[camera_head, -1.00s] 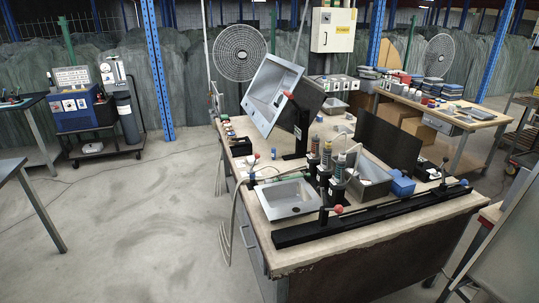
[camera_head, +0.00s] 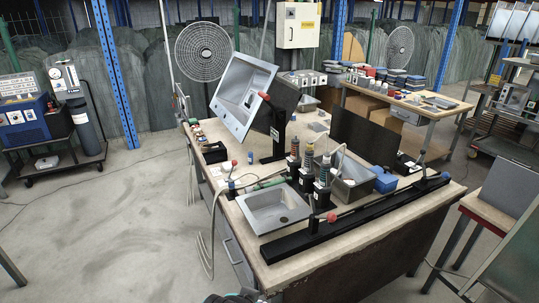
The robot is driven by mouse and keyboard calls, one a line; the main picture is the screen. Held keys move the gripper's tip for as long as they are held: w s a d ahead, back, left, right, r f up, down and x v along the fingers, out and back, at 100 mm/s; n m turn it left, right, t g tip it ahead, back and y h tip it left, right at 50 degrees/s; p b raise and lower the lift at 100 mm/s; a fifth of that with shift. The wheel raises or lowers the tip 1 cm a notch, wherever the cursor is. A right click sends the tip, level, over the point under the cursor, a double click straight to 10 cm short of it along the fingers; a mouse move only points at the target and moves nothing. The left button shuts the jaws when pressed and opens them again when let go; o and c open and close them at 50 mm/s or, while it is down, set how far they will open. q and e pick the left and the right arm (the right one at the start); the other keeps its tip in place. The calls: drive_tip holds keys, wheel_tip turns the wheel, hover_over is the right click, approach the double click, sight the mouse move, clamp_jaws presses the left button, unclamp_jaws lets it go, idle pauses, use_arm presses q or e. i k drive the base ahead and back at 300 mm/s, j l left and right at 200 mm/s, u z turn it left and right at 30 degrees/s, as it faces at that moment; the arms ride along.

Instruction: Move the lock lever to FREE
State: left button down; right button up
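Several levers stand on the workbench, and no FREE marking is legible, so I cannot tell which is the lock lever. A lever with a red knob (camera_head: 331,217) sits near the front end of the long black rail (camera_head: 350,224). Another red-tipped lever (camera_head: 264,96) is on the black stand beside the tilted steel sink (camera_head: 243,95). Neither of my grippers can be made out; only a small dark piece shows at the bottom edge.
A flat steel sink (camera_head: 273,207) lies on the workbench (camera_head: 226,202). Spring-topped posts (camera_head: 308,166), a blue box (camera_head: 384,180) and a dark upright panel (camera_head: 362,138) stand behind it. The floor (camera_head: 110,225) left of the bench is clear.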

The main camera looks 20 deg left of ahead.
sight(234, 163)
drive_tip(key=i+j+z, duration=0.2)
drive_tip(key=j, duration=0.3)
drive_tip(key=i+j+z, duration=0.15)
drive_tip(key=j, duration=0.35)
drive_tip(key=i+j+z, duration=0.2)
drive_tip(key=j, duration=0.35)
drive_tip(key=j+z, duration=0.15)
drive_tip(key=j, duration=0.4)
